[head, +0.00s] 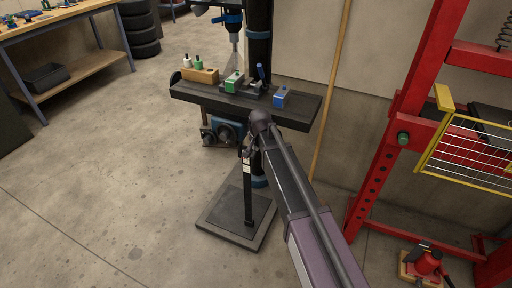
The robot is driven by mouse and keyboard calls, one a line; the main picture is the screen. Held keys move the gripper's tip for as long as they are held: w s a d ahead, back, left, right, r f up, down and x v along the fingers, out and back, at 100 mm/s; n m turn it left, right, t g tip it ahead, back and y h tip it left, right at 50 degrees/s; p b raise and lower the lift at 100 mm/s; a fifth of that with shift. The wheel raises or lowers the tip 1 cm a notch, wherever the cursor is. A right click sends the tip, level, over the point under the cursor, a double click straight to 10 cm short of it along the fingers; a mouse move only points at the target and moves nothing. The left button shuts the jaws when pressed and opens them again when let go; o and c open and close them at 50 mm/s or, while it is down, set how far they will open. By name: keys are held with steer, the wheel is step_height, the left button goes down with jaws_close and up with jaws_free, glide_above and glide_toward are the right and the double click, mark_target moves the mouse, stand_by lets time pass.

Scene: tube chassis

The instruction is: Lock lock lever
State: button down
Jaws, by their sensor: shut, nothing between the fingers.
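A small upright lever with a blue grip (261,72) stands on the dark drill-press table (190,92), beside a green block in a clamp (234,82). I cannot tell for sure that it is the lock lever. My arm reaches in from the lower right to a dark rounded joint at the table's front edge. My gripper (250,152) appears small and dark below that joint, under table height, beside the column. It is shut and empty. A slim dark post with a pale tag (247,168) is just below it; whether they touch is unclear.
A blue block (281,97) and a wooden holder (200,76) with small bottles are on the table. The drill head (234,20) hangs above. A red frame (397,120) with a yellow basket stands right. The floor at left is clear.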

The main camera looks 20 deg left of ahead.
steer(key=shift+f, duration=0.15)
steer(key=shift+f+t+b, duration=0.4)
steer(key=shift+f+b, duration=0.35)
steer(key=shift+b, duration=0.35)
steer(key=f+b, duration=0.1)
steer(key=f+t+b, duration=0.1)
steer(key=b, duration=0.1)
steer(key=shift+w, duration=0.25)
steer(key=shift+w+d+f+t+b, duration=0.15)
steer(key=shift+w+f+t+b, duration=0.25)
steer(key=shift+f+b, duration=0.55)
steer(key=shift+s+r, duration=0.1)
steer(key=shift+r, duration=0.2)
steer(key=p, duration=1.1)
glide_toward(256, 152)
steer(key=shift+s+r, duration=0.1)
steer(key=shift+s, duration=0.7)
